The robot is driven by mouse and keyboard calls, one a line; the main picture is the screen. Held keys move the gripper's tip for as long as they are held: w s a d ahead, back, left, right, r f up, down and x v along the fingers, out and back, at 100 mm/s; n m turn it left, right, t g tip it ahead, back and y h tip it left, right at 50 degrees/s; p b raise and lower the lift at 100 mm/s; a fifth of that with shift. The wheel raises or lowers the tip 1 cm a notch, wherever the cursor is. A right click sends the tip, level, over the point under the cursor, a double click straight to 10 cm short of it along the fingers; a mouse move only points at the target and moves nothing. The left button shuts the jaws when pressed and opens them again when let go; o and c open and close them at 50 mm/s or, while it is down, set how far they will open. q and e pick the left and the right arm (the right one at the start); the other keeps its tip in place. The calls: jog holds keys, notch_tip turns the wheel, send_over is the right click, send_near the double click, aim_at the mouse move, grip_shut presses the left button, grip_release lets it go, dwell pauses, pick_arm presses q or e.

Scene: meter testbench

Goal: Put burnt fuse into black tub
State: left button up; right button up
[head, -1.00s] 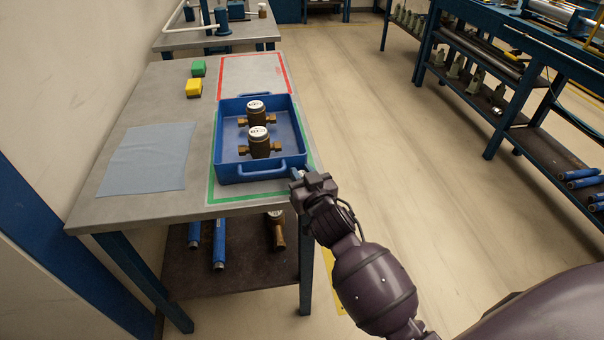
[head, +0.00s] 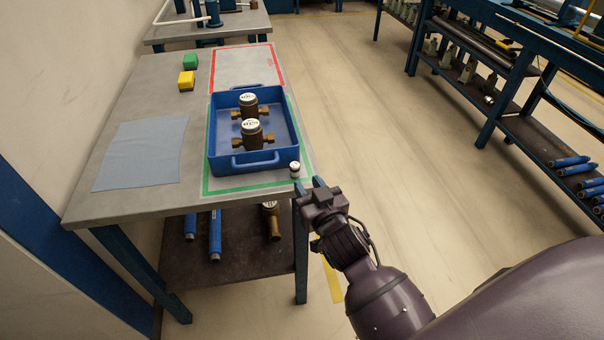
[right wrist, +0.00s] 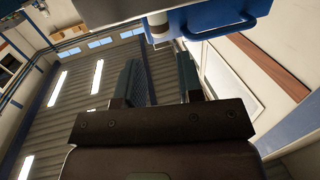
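A small white-topped cylinder with a dark band (head: 295,168) stands upright at the table's near right corner, just outside the blue tray. It may be the fuse; I cannot tell whether it is burnt. It also shows near the top of the right wrist view (right wrist: 158,24). My right gripper (head: 312,184) is open and empty, just right of and nearer than the cylinder, apart from it. Its two separated fingers (right wrist: 158,72) show in the right wrist view. My left gripper is not in view. No black tub is seen.
The blue tray (head: 225,170) holds two brass meters (head: 252,133). A red-outlined area (head: 245,68) behind the tray is bare. Open floor lies right.

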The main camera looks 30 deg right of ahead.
jog(key=shift+s+a+r, duration=0.1)
jog(key=shift+s+a, duration=0.1)
jog(key=shift+s, duration=1.75)
